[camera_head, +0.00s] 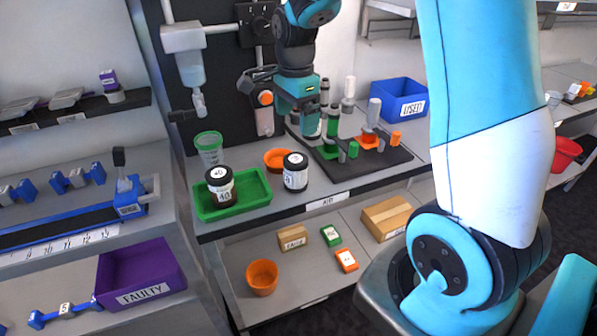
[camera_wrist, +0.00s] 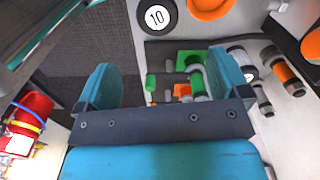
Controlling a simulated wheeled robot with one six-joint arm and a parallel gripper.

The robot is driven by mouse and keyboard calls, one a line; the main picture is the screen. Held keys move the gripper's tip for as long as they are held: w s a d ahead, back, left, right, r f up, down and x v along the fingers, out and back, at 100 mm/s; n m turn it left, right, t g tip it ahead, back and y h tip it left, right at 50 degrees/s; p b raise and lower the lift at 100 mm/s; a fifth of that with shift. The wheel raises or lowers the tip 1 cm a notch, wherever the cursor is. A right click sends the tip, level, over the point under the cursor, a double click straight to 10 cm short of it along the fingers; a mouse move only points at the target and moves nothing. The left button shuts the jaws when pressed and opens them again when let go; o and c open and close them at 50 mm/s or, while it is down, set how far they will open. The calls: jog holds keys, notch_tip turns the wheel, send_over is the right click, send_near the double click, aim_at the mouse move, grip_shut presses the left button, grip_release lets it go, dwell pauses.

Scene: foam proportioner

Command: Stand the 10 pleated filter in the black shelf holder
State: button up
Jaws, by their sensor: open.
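A white cylinder with black end caps (camera_head: 296,171) stands upright on the grey counter, right of the green tray. Its round black top, marked 10, shows at the top of the wrist view (camera_wrist: 157,17). My gripper (camera_head: 297,122) is above the back of the counter, apart from it, and points down. Its two fingers are spread with nothing held between them (camera_wrist: 165,85). A black board (camera_head: 390,160) carries several green, orange and grey upright parts to the right; it also shows beyond the fingers in the wrist view (camera_wrist: 158,50). I cannot tell which part is the shelf holder.
A dark jar marked 40 (camera_head: 220,187) stands in the green tray (camera_head: 262,187). An orange bowl (camera_head: 277,158) and green cup (camera_head: 208,146) are behind. A blue bin (camera_head: 400,95) stands back right. Boxes (camera_head: 385,216) and an orange pot (camera_head: 261,279) occupy the lower shelf.

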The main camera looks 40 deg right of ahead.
aim_at(297, 158)
notch_tip(297, 158, down, 9)
jog(key=shift+r+p, duration=0.15)
jog(key=shift+p, duration=0.15)
jog(key=f, duration=0.3)
jog(key=f+p, duration=0.1)
jog(key=f, duration=0.1)
jog(key=shift+s+f, duration=0.1)
jog(key=shift+s, duration=0.15)
jog(key=c, duration=1.1)
jog(key=shift+a, duration=0.1)
notch_tip(297, 158, up, 20)
jog(key=shift+r+b, duration=0.1)
jog(key=shift+b, duration=0.4)
